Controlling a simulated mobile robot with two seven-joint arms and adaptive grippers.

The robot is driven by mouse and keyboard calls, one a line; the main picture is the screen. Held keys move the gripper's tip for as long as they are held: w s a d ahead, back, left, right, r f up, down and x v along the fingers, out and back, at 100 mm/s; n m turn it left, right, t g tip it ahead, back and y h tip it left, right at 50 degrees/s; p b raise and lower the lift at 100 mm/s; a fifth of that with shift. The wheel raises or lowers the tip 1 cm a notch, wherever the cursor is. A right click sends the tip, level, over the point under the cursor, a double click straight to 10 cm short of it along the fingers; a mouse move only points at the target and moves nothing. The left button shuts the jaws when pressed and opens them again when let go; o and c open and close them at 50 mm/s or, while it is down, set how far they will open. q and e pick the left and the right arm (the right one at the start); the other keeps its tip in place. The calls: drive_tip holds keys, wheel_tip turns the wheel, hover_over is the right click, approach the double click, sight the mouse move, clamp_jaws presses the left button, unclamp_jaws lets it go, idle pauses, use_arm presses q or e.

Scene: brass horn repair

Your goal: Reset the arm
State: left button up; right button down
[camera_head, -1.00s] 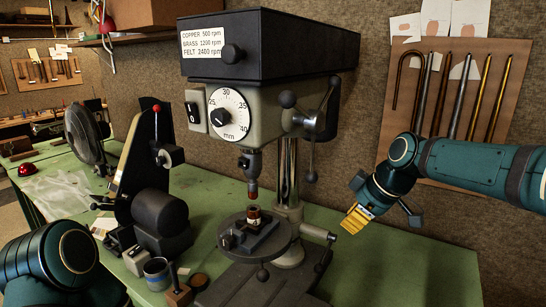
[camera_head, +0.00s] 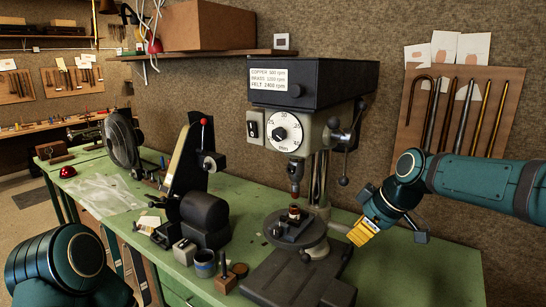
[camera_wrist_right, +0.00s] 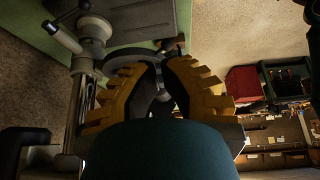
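My right arm comes in from the right in the head view. Its gripper (camera_head: 361,234), with yellow fingers, hangs over the green bench just right of the drill press (camera_head: 312,85). In the right wrist view the two yellow toothed fingers (camera_wrist_right: 157,75) stand apart, with a gap between them and nothing held. The press's round table (camera_head: 296,236) lies left of the gripper, with a small copper-coloured part (camera_head: 294,211) on it under the spindle. A teal joint of my left arm (camera_head: 72,258) shows at the lower left; its gripper is out of view.
A dark belt machine (camera_head: 190,165) and a fan-like disc (camera_head: 122,140) stand left of the press. A blue-grey tin (camera_head: 205,264) sits near the bench front. Rods hang on a wall board (camera_head: 500,95) behind my right arm. The bench (camera_head: 420,268) is clear at right.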

drive_tip(key=a+f+m, duration=0.2)
drive_tip(key=f+m, duration=0.1)
drive_tip(key=f, duration=0.8)
drive_tip(key=a+f+m, duration=0.2)
drive_tip(key=f, duration=0.9)
drive_tip(key=s+a+f+m+g, duration=0.3)
drive_tip(key=s+f+m, duration=0.5)
drive_tip(key=s+f, duration=1.05)
use_arm(q)
wheel_tip(320, 180, down, 10)
drive_tip(key=s+d+b, duration=0.1)
drive_tip(key=b, duration=0.9)
drive_tip(key=shift+s+f+g, duration=0.2)
drive_tip(key=shift+f+g, duration=0.05)
drive_tip(key=shift+g, duration=0.05)
use_arm(e)
wheel_tip(320, 180, down, 10)
drive_tip(key=s+a, duration=0.1)
drive_tip(key=s, duration=0.1)
drive_tip(key=shift+s+a+r+n+t, duration=0.15)
drive_tip(key=shift+n+t, duration=0.15)
drive_tip(key=shift+t, duration=0.1)
